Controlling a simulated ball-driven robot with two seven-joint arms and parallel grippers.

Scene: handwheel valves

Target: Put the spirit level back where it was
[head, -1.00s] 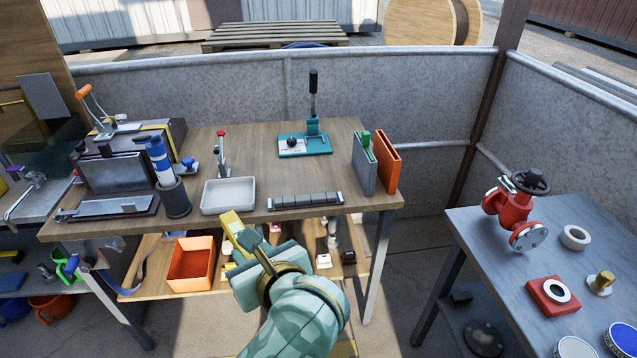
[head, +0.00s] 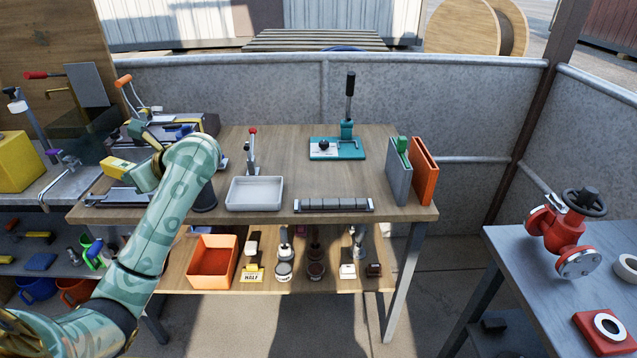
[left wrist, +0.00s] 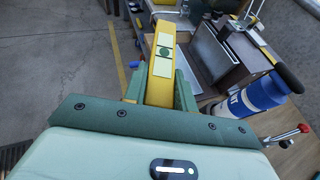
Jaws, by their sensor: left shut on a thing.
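The yellow spirit level (head: 118,166) shows at the left end of the wooden workbench in the head view. My left gripper (head: 134,173) is shut on it, above the bench's left part. In the left wrist view the level (left wrist: 163,58) sticks out lengthwise between the two green fingers (left wrist: 160,92), with its pale label and green mark facing the camera. The gripped end is hidden between the fingers. My right gripper is not in view.
The workbench (head: 300,170) carries a grey tray (head: 254,194), a teal lever press (head: 338,148) and upright grey and orange binders (head: 424,170). A blue-and-white bottle (left wrist: 250,98) stands close to the gripper. An orange bin (head: 212,262) sits on the lower shelf. A yellow block (head: 18,162) is far left.

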